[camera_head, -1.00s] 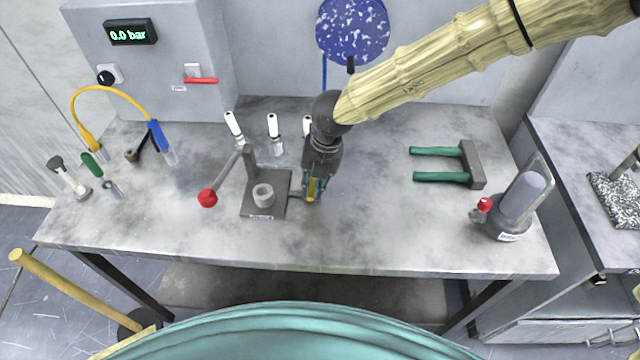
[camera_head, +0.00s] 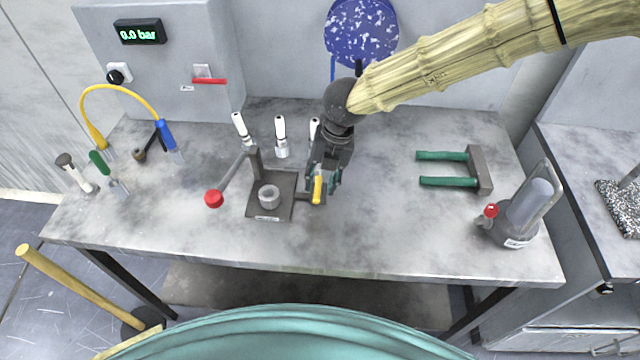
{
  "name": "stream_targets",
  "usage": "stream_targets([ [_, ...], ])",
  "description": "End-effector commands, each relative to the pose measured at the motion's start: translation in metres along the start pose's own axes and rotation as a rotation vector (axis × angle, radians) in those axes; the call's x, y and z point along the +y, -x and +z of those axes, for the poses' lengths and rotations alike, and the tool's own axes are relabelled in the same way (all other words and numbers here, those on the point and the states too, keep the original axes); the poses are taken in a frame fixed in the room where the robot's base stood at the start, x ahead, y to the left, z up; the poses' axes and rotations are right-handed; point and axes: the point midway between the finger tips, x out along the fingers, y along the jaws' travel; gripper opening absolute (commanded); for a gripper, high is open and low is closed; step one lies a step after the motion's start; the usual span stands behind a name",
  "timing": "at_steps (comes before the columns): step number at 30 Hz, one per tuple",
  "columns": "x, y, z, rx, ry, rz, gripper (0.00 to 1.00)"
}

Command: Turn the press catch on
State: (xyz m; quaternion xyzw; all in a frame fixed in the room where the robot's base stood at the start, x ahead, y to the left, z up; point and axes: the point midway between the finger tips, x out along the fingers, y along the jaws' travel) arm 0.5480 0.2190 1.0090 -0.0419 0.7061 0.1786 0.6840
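The press (camera_head: 285,205) is a dark base plate on the bench with a grey ring (camera_head: 268,195) on it. Its lever ends in a red ball (camera_head: 214,198) to the left. A small catch with a yellow handle (camera_head: 317,190) sits at the plate's right edge, the handle pointing toward the near side. My gripper (camera_head: 326,180) hangs over the catch, its teal-tipped fingers apart around or just behind the yellow handle. The fingers look open; whether one touches the handle I cannot tell. The gripper hides part of the catch's far side.
White-handled tools (camera_head: 281,135) stand behind the press. A green-handled tool (camera_head: 455,168) lies to the right, near a grey bottle-like device (camera_head: 520,215). A gauge (camera_head: 139,32) reads 0.0 bar. The bench front (camera_head: 400,235) is clear.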

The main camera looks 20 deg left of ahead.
Motion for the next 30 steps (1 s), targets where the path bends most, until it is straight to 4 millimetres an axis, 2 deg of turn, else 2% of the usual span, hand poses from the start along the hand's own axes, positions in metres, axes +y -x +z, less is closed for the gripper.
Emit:
stream_targets([
  [6,0.000,0.043,0.001,-0.003,0.000,0.002,0.36],
  [13,0.000,0.075,0.001,-0.002,0.000,0.002,0.36],
  [19,-0.001,0.087,0.001,-0.001,0.001,0.000,0.36],
  [30,0.000,0.089,0.001,-0.001,0.001,0.000,0.36],
])
